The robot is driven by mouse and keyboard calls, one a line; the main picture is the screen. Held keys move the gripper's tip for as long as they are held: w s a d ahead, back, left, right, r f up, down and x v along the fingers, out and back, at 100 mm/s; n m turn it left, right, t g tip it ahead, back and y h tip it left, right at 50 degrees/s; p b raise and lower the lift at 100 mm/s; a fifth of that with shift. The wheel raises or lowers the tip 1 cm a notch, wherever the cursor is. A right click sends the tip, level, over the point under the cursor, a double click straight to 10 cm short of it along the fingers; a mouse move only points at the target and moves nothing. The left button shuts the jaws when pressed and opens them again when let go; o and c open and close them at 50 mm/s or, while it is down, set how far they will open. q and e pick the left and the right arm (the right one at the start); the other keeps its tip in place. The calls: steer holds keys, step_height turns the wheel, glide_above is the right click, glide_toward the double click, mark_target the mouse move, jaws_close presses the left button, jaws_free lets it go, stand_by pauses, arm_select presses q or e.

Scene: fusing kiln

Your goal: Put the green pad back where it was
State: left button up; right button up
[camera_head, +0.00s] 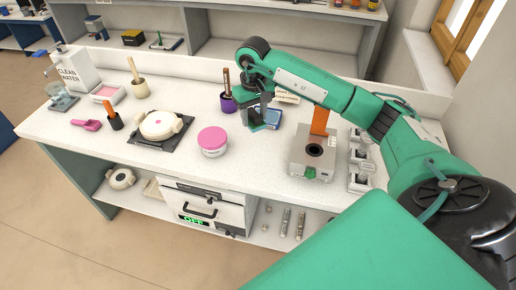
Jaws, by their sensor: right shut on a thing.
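My right gripper (251,116) reaches down from the end of the green arm over the middle back of the white worktop (250,168). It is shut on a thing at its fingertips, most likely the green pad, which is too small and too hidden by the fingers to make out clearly. A blue item with a pale label (270,118) is just right of the fingers. A purple pot with tools (228,103) is just left of them. I see no other green pad on the worktop. My left gripper is not in view.
A grey device with an orange upright (312,154) is to the right. The worktop between jar and device is clear.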

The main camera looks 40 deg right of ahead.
steer(key=p, duration=0.4)
glide_above(255, 159)
step_height(255, 159, down, 11)
steer(key=shift+f, duration=0.1)
step_height(255, 159, down, 5)
steer(key=shift+p, duration=0.5)
steer(key=shift+f, duration=0.1)
steer(key=shift+f+b, duration=0.1)
steer(key=shift+b, duration=0.2)
steer(key=o, duration=1)
steer(key=shift+c, duration=0.2)
